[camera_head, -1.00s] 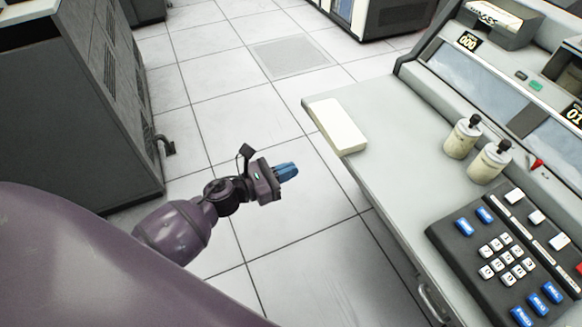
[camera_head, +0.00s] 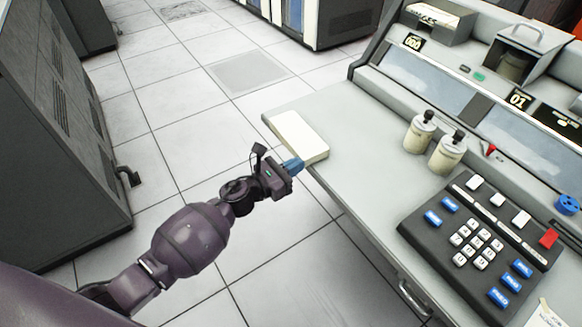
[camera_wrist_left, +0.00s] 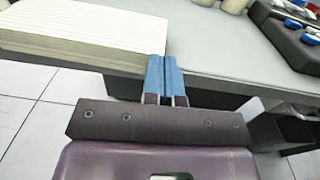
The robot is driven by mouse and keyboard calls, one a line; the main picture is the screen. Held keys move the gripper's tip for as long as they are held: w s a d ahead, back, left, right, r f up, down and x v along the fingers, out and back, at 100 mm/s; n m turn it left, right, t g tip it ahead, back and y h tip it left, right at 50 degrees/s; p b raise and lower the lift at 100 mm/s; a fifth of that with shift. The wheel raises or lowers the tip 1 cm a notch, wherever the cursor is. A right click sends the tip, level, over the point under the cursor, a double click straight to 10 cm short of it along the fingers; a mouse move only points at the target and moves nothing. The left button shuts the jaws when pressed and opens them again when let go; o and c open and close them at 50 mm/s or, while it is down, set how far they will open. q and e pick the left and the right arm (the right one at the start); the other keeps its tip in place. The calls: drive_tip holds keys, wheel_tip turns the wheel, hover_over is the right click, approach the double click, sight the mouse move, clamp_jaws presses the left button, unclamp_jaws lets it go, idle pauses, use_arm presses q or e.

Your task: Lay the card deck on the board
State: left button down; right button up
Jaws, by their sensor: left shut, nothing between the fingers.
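The card deck (camera_head: 300,133) is a cream block lying flat on the grey board (camera_head: 350,105), at its left corner. In the left wrist view the deck (camera_wrist_left: 85,30) shows its stacked card edges at the upper left, on the board (camera_wrist_left: 215,50). My left gripper (camera_head: 296,164) has blue fingers and is shut and empty. Its fingertips are at the board's left edge, close beside the deck's near side. In the left wrist view the shut fingers (camera_wrist_left: 162,66) are just right of the deck's corner; whether they touch it I cannot tell. My right gripper is out of view.
Two cream jars (camera_head: 448,152) with black knobs stand on the board. A black keypad (camera_head: 475,240) with blue, white and red keys lies to the right. The console panel (camera_head: 470,90) rises behind. A dark cabinet (camera_head: 60,130) stands at the left, with open tiled floor between.

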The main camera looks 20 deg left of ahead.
sight(311, 163)
use_arm(q)
drive_tip(key=x, duration=0.2)
drive_tip(key=b+x, duration=0.1)
drive_tip(key=x, duration=0.2)
drive_tip(key=shift+w+d+f, duration=0.1)
drive_tip(key=shift+f, duration=0.1)
drive_tip(key=shift+w+d+r+b, duration=0.1)
drive_tip(key=shift+w+d+b, duration=0.25)
drive_tip(key=shift+w, duration=0.15)
drive_tip(key=shift+w+r, duration=0.1)
